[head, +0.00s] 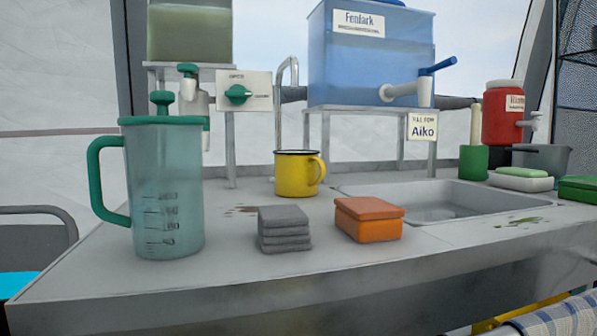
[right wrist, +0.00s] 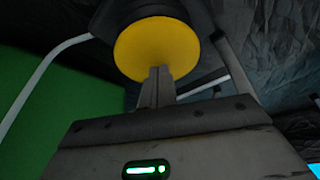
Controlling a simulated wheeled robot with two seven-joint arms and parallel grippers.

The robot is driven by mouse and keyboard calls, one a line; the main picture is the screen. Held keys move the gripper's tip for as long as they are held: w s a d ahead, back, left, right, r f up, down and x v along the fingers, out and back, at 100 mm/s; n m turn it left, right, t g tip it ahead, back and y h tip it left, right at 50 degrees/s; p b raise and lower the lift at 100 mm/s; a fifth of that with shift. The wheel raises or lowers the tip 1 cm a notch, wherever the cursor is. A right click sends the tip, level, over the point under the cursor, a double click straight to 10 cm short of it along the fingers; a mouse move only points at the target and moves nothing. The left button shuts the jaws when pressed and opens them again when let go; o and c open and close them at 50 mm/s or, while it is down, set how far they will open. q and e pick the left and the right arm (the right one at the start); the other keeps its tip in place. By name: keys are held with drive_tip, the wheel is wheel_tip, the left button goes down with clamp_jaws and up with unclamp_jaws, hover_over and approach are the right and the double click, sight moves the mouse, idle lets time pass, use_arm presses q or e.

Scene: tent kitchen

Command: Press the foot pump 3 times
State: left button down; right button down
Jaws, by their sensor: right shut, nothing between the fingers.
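A round yellow pad (right wrist: 155,46) on a dark body, which looks like the foot pump, fills the top middle of the right wrist view. My right gripper (right wrist: 160,74) is shut and empty, with its fingertips in front of the pad's lower edge. I cannot tell whether they touch it. In the head view the floor is hidden behind the counter, and neither gripper shows. My left gripper is in neither view.
The grey counter (head: 120,285) holds a green-lidded jug (head: 165,195), a yellow mug (head: 295,177), grey cloths (head: 284,229), an orange box (head: 369,220) and a sink (head: 455,203). Water tanks stand behind. Pale tubes (right wrist: 45,70) flank the pad.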

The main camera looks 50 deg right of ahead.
drive_tip(key=shift+r+p, duration=2)
drive_tip(key=shift+r, duration=0.35)
drive_tip(key=shift+r, duration=0.1)
wheel_tip(320, 180, up, 6)
drive_tip(key=p, duration=0.5)
drive_tip(key=shift+p, duration=0.4)
